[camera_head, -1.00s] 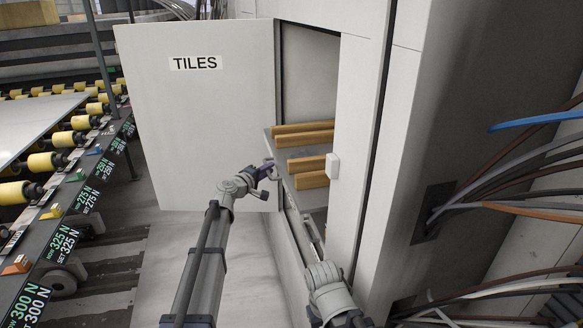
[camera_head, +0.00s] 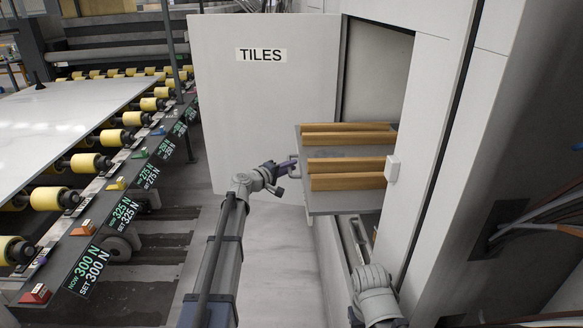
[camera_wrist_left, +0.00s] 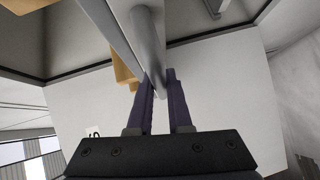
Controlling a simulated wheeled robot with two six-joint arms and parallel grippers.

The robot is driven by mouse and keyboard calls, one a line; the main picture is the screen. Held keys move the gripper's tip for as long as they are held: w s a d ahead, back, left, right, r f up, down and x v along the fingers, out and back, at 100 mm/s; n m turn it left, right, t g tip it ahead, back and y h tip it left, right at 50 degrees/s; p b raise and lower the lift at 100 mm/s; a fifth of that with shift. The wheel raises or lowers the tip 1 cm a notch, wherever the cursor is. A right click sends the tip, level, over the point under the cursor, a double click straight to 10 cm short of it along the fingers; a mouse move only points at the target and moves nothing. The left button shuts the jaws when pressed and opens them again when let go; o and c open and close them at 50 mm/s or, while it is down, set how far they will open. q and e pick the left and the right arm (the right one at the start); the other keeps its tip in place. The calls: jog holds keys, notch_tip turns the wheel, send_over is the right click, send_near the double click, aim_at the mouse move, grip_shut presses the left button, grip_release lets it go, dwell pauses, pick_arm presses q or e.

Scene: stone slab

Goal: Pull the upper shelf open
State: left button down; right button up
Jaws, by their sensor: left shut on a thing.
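The upper shelf (camera_head: 345,203) is a grey tray carrying several wooden bars (camera_head: 348,165). It sticks out of the open white cabinet (camera_head: 378,75), past the door opening. My left gripper (camera_head: 291,166) is at the shelf's left front edge, shut on its handle. In the left wrist view, the two dark fingers (camera_wrist_left: 164,98) close around a grey round handle bar (camera_wrist_left: 150,45). The exact contact is partly hidden. Part of my right arm shows at the bottom right of the head view, but its gripper is not visible.
The open cabinet door (camera_head: 262,110), labelled TILES, stands behind my left gripper. A roller conveyor (camera_head: 115,140) with a pale slab (camera_head: 60,120) runs along the left. Cables (camera_head: 540,225) hang at the right. Bare floor (camera_head: 270,260) lies between conveyor and cabinet.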

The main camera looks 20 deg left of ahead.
pick_arm(q)
jog(key=c, duration=0.8)
grip_release()
jog(key=shift+c, duration=0.2)
jog(key=p+v, duration=0.1)
jog(key=v, duration=0.6)
jog(key=shift+s+a, duration=0.25)
jog(key=shift+s, duration=0.1)
